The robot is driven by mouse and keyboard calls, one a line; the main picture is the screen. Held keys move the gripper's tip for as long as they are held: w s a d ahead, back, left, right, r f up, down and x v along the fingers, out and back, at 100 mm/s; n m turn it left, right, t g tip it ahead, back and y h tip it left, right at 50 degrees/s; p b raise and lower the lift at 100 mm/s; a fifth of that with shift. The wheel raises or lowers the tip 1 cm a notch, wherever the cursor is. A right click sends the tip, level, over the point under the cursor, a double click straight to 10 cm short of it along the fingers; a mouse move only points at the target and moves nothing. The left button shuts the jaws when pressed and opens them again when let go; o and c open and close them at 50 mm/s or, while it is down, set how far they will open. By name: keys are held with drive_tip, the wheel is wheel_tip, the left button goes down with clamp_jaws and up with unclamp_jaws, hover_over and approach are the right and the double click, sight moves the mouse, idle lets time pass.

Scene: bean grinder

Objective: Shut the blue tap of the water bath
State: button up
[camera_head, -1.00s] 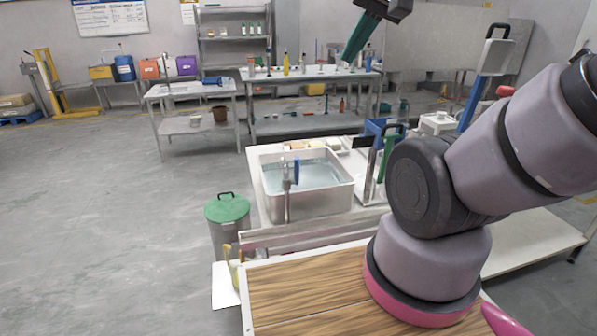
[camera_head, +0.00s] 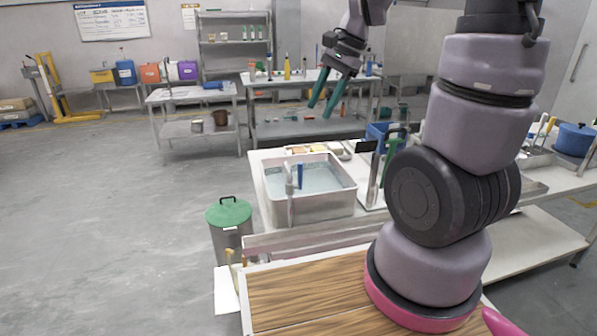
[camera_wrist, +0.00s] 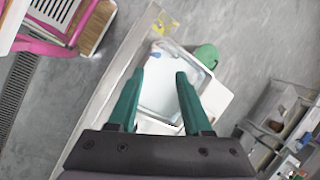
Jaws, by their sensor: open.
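The water bath (camera_head: 325,212) is a pale square basin of clear water on the bench in front of me. Its grey spout post stands at the near side, with the upright blue tap (camera_head: 300,175) beside it. My gripper (camera_head: 319,111) has green fingers, open and empty, pointing down high above and beyond the bath in the head view. In the wrist view my gripper (camera_wrist: 160,73) has the bath (camera_wrist: 170,98) between and beyond its fingers. A small blue part, likely the tap (camera_wrist: 154,55), shows near the bath's far edge. Nothing touches the tap.
A green-lidded bin (camera_head: 229,212) stands on the floor left of the bath. A dark-topped stand (camera_head: 370,175) and a blue crate (camera_head: 378,131) are right of the bath. Small trays (camera_head: 318,149) lie behind it. Open floor lies to the left.

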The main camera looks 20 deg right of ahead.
sight(300, 171)
drive_tip(key=w+a+f+m, duration=0.1)
drive_tip(key=f, duration=0.5)
drive_tip(key=w+a+f+m+g, duration=0.1)
drive_tip(key=a+f, duration=0.1)
drive_tip(key=f, duration=0.5)
drive_tip(key=w+a+f+m+g, duration=0.1)
drive_tip(key=f+m, duration=0.1)
drive_tip(key=f, duration=0.4)
drive_tip(key=shift+a+f, duration=0.25)
drive_tip(key=shift+a, duration=0.05)
clamp_jaws()
drive_tip(key=shift+w, duration=0.1)
idle(0.5)
